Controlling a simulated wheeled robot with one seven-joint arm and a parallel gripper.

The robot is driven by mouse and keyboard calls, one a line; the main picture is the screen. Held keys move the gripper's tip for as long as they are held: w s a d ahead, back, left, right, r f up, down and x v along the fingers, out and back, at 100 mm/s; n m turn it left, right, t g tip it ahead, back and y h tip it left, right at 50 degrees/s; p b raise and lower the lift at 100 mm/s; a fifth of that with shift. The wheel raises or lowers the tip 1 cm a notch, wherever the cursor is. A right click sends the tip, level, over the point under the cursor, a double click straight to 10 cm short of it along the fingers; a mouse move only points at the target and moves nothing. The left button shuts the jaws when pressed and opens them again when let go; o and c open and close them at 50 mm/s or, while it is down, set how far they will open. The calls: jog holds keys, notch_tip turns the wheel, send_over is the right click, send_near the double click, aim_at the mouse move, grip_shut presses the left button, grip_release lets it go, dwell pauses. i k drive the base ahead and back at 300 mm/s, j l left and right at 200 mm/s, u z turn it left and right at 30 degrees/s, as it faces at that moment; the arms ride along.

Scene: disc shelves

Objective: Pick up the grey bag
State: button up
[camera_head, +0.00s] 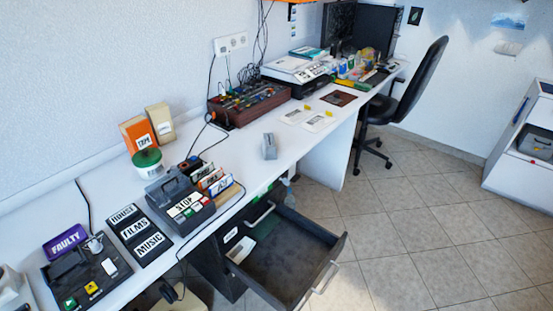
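A small grey, upright, block-like item (269,147) stands alone on the white desk (300,150), near the middle of the picture. It may be the grey bag, but it is too small to tell for sure. Another dark grey item (537,144) sits in an opening of the white cabinet (510,165) at the right edge; I cannot tell whether it is a bag. My gripper does not show in this view.
An open dark drawer (290,262) juts out below the desk. A grey machine labelled STOP (180,200), several label plates and an orange box (138,132) stand at left. A wooden tray (250,104) and printer are behind. A black chair (415,85) stands right; tiled floor is clear.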

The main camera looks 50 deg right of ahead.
aim_at(268, 146)
jog(key=i+z, duration=0.1)
jog(key=z, duration=0.25)
jog(key=j+z, duration=0.1)
jog(key=z, duration=0.25)
jog(key=i+j+z, duration=0.1)
jog(key=z, duration=0.25)
jog(key=i+j+z, duration=0.25)
jog(key=j, duration=0.35)
jog(key=i+j+z, duration=0.3)
jog(key=j, duration=0.35)
jog(key=i+j+z, duration=0.15)
jog(key=j, duration=0.2)
jog(key=i+j, duration=0.1)
jog(key=j, duration=0.2)
jog(key=i+j, duration=0.1)
jog(key=j, duration=0.2)
